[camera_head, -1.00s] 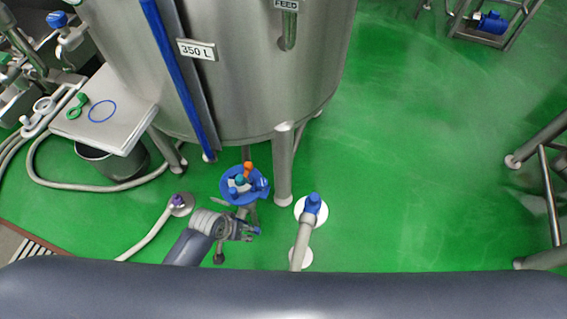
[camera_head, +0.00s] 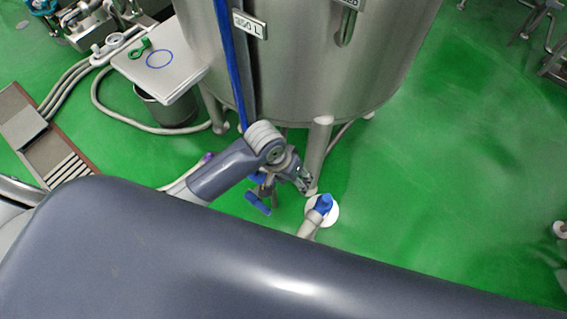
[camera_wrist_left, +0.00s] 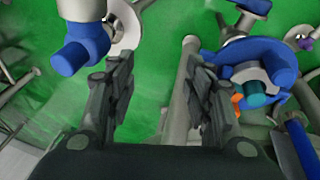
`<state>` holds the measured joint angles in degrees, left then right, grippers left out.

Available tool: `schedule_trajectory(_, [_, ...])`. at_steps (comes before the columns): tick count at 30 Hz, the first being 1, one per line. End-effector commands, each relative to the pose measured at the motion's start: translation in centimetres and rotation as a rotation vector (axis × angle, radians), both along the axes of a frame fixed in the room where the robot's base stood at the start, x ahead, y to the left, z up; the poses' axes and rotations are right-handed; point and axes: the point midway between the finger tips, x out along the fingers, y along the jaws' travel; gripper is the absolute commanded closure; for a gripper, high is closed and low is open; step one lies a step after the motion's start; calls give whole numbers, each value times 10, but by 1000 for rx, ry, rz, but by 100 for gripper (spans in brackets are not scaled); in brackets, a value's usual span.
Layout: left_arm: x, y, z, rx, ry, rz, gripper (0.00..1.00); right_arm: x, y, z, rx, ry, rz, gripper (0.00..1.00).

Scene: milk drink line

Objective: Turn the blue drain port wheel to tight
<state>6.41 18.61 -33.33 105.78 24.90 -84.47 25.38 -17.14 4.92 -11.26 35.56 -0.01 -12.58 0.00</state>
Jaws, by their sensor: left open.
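Under the tank, a blue fitting (camera_head: 258,203) shows just below my left forearm, which hides most of the assembly there. In the left wrist view a blue ring-like part (camera_wrist_left: 275,62) with a teal cylinder (camera_wrist_left: 254,94) and an orange piece (camera_wrist_left: 237,103) lies right of the fingers. A blue elbow-shaped cap (camera_head: 323,204) stands over a white floor disc; it also shows at upper left in the left wrist view (camera_wrist_left: 80,45). I cannot tell which blue part is the drain port wheel. My left gripper (camera_head: 305,186) (camera_wrist_left: 157,85) is open and empty, between these parts, touching neither visibly.
The steel tank (camera_head: 310,60) and its leg (camera_head: 318,150) stand close behind the gripper. A side table (camera_head: 158,65) with a green part is at upper left, a bucket (camera_head: 170,108) below it. Green floor (camera_head: 450,170) at right is clear.

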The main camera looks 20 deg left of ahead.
Motion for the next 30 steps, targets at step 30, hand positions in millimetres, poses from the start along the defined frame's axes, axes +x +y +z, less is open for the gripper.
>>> schedule_trajectory(30, [46,51,21,236,182,115,53,-2,3,3,4,3,3,100])
